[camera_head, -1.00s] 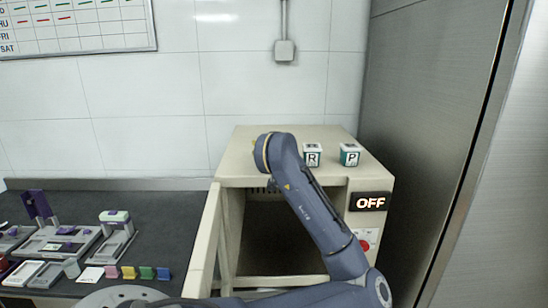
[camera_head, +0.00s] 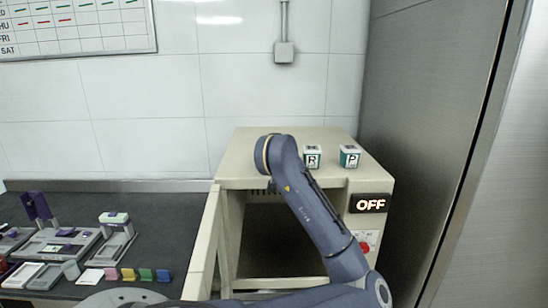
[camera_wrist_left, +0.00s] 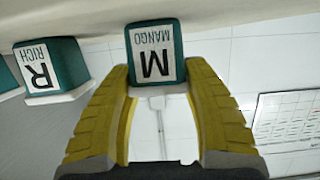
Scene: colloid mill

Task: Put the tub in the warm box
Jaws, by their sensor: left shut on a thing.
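In the left wrist view, a teal tub with a white label "M MANGO" (camera_wrist_left: 155,55) stands between the yellow fingers of my left gripper (camera_wrist_left: 156,78), which is shut on it. This view is upside down; the tub appears to be at the warm box's top surface, but I cannot tell whether it touches it. In the head view, my arm hides this tub and the gripper. The beige warm box (camera_head: 300,283) has its door (camera_head: 206,245) open to the left. Its dark inside looks empty where visible. Its display (camera_head: 368,203) reads OFF. My right gripper is not in view.
Tubs marked R (camera_head: 312,156) and P (camera_head: 349,156) stand on top of the box; R is close beside the held tub. A steel wall (camera_head: 430,120) rises to the right. The dark bench (camera_head: 165,225) at left holds several small items.

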